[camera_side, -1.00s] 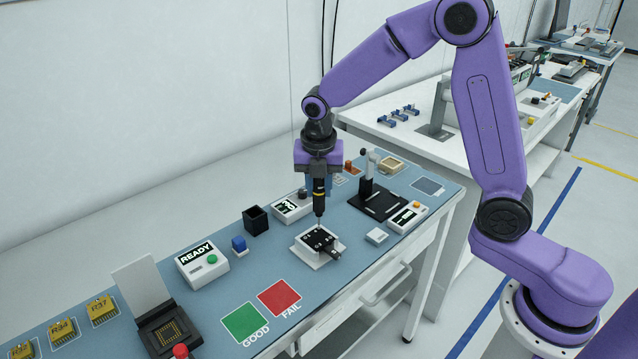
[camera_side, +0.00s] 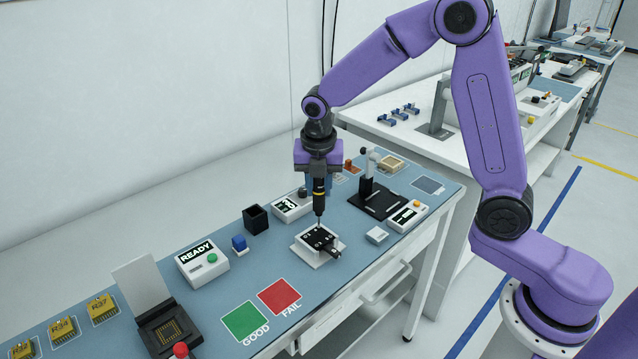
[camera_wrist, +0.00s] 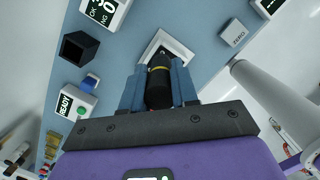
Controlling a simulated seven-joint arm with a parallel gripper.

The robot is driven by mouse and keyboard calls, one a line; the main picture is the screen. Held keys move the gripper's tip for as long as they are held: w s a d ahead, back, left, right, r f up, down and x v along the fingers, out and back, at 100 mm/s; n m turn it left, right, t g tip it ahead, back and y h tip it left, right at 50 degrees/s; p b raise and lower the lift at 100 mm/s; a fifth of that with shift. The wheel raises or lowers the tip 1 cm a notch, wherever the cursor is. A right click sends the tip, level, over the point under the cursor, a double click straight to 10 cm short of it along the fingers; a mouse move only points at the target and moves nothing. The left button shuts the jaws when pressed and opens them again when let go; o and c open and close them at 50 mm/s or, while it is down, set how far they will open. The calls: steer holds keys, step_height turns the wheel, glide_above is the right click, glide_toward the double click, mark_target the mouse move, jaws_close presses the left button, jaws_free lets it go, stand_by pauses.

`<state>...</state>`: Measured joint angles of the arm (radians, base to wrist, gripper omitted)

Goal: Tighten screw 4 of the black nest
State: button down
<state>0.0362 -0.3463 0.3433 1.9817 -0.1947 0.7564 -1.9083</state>
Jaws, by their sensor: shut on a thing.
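The black nest (camera_side: 321,238) sits on a white base plate (camera_side: 305,253) on the blue bench mat. My gripper (camera_side: 318,176) is shut on a black screwdriver (camera_side: 319,200) with a yellow band, held upright with its tip down at the back edge of the nest. In the wrist view the screwdriver (camera_wrist: 159,85) stands between the blue jaws, and it hides most of the nest; part of the white base plate (camera_wrist: 152,48) shows beyond it. Small numbers show on the nest, but which screw is under the tip I cannot tell.
A black open box (camera_side: 256,219), a blue block (camera_side: 239,244) and a READY box (camera_side: 203,262) stand left of the nest. A black stand (camera_side: 380,200) and a small white box (camera_side: 377,235) stand to its right. Green and red squares (camera_side: 279,297) lie clear in front.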

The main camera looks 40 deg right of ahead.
steer(key=shift+s+f, duration=0.1)
steer(key=shift+f, duration=0.7)
stand_by(1.1)
steer(key=shift+r, duration=2.1)
